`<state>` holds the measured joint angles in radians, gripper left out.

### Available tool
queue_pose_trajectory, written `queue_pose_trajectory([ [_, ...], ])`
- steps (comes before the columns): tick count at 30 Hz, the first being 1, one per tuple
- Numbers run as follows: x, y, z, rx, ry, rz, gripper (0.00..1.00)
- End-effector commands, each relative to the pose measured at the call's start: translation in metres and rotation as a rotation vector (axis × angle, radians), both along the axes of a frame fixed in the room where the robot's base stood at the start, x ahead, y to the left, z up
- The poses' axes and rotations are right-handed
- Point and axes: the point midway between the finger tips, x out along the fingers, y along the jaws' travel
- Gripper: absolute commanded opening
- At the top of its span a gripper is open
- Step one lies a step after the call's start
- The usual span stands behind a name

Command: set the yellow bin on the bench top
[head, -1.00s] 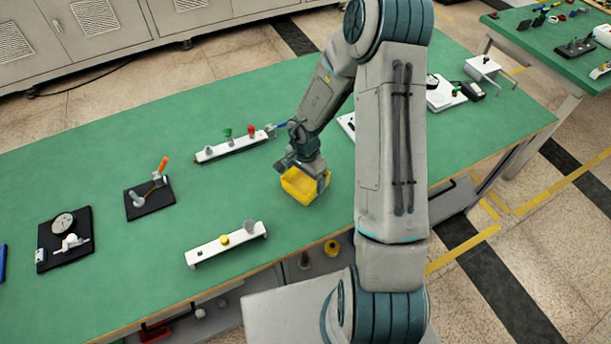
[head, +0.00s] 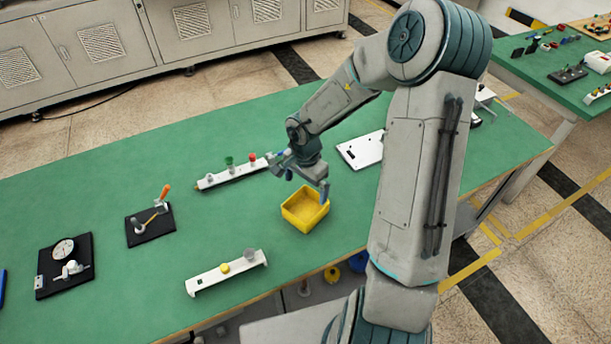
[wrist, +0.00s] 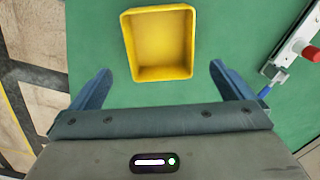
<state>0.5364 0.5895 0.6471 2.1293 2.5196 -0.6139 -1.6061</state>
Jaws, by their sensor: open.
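The yellow bin (head: 305,209) sits upright on the green bench top (head: 120,185), near the middle of the bench. It looks empty in the wrist view (wrist: 160,45), where its whole open top shows. My gripper (head: 307,190) is just above and behind the bin in the head view. In the wrist view, my gripper's two blue fingers (wrist: 155,85) are spread wide, with nothing between them. The bin lies ahead of the fingertips and apart from them.
A white rail with coloured knobs (head: 232,172) lies behind the bin, and another white rail (head: 226,272) lies in front left. Black fixture plates (head: 64,265) stand at the left. A white plate (head: 361,150) lies to the right. The bench between them is clear.

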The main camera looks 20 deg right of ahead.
Motion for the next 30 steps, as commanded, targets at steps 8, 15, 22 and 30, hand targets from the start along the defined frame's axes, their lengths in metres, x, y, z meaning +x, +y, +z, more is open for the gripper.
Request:
queue_pose_trajectory([
  [8, 0.002, -0.001, 0.027, -0.01, -0.016, 0.003, 1.0],
  [15, 0.043, -0.016, 0.071, -0.141, -0.306, 0.091, 1.0],
  [22, 0.074, 0.004, 0.153, -0.183, -0.665, 0.302, 1.0],
  [30, 0.039, 0.057, 0.226, -0.099, -0.842, 0.622, 1.0],
])
